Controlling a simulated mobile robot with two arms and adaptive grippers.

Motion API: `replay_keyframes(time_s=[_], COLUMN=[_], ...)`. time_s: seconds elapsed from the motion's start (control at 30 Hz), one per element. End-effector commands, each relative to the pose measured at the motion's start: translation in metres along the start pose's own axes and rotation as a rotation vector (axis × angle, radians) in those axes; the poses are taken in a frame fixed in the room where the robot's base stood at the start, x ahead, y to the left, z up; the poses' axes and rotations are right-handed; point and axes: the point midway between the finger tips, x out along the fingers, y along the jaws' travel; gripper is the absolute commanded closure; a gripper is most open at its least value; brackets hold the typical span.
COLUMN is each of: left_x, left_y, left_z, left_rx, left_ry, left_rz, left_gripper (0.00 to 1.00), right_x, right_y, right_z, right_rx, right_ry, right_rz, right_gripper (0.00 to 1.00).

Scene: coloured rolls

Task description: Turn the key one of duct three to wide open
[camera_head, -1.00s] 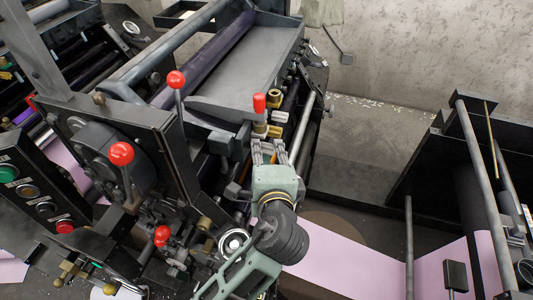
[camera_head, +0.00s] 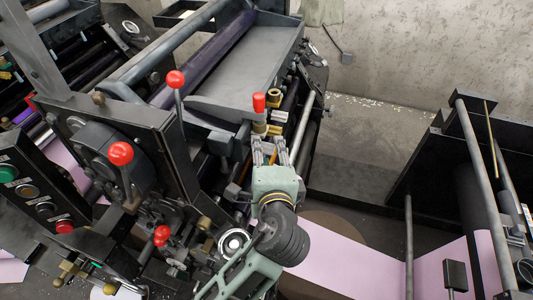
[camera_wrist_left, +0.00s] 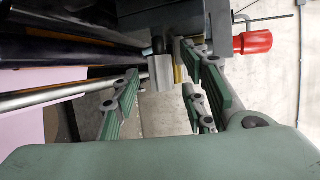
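My left gripper (camera_head: 270,150) reaches up to the corner of the ink duct on the press. Its fingers are apart, and in the left wrist view the gap (camera_wrist_left: 165,98) between the green pads looks empty. A grey block-shaped key end (camera_wrist_left: 161,73) with a brass strip (camera_wrist_left: 180,66) beside it lies just beyond the fingertips. Whether a finger touches it I cannot tell. Brass fittings (camera_head: 274,115) line the duct edge in the head view. Which one is key one of duct three is not clear. My right gripper is not in view.
A red knob (camera_head: 259,102) stands close to my fingertips; it also shows in the left wrist view (camera_wrist_left: 252,42). Red-ball levers (camera_head: 121,153) rise at the left. Rollers (camera_head: 304,130) run close by on the right. The floor (camera_head: 360,150) beyond is open.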

Motion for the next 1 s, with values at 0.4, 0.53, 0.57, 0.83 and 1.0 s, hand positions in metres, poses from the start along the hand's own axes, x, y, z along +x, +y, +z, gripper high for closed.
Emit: replay_keyframes(time_s=[0.4, 0.53, 0.57, 0.83, 1.0], left_x=[-0.063, -0.07, -0.07, -0.07, -0.07], left_y=[0.001, 0.001, 0.001, 0.001, 0.001], left_z=[-0.001, 0.0, 0.0, 0.0, 0.0], left_rx=[-0.001, 0.001, 0.001, 0.001, 0.001], left_ry=[0.002, 0.001, 0.0, 0.0, 0.001], left_rz=[0.004, 0.003, 0.003, 0.002, 0.002], left_gripper=[0.6, 0.6, 0.6, 0.6, 0.6], right_x=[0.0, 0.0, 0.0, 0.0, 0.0], right_y=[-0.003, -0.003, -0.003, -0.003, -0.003], right_z=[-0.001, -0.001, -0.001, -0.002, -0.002], right_rx=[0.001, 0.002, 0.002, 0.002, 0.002], right_ry=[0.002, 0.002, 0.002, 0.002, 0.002], right_rz=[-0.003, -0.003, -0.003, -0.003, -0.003], right_gripper=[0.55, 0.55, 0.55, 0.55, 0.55])
